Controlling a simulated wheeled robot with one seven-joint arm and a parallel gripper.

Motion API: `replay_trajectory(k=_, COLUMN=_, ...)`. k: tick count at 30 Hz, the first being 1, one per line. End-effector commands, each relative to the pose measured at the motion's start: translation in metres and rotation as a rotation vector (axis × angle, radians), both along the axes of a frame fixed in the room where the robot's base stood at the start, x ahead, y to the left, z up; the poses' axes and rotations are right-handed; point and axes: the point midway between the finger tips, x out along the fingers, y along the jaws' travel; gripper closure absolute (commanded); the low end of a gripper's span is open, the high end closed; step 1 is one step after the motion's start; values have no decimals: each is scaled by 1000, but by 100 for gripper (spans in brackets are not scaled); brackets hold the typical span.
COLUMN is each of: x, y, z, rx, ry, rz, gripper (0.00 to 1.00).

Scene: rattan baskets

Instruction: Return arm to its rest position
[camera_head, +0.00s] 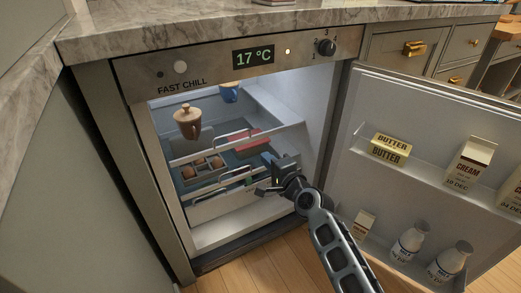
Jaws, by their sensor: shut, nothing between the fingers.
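My gripper (266,176) is at the opening of a small fridge (215,236), in front of its lower shelves. The arm reaches in from the lower right of the picture. The gripper is shut and holds nothing; its fingertips are small and partly hard to make out against the shelves. The fridge door (408,180) stands wide open to the right, and the arm passes just left of it.
A brown jug (187,122) and a blue cup (229,92) stand inside. A tray of eggs (203,166) sits lower. The door holds butter (390,148), a cream carton (470,164) and milk bottles (409,243). A marble counter (200,35) overhangs. Wooden floor (270,262) is clear in front.

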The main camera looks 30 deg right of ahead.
Motion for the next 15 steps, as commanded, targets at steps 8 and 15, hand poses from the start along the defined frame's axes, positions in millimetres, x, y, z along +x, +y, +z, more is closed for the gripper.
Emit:
replay_trajectory(k=8, x=-7, y=1, z=-2, rx=-7, ry=3, rz=0, gripper=100)
replay_trajectory(k=15, x=-76, y=12, z=-37, rx=-177, ry=47, rz=0, gripper=100)
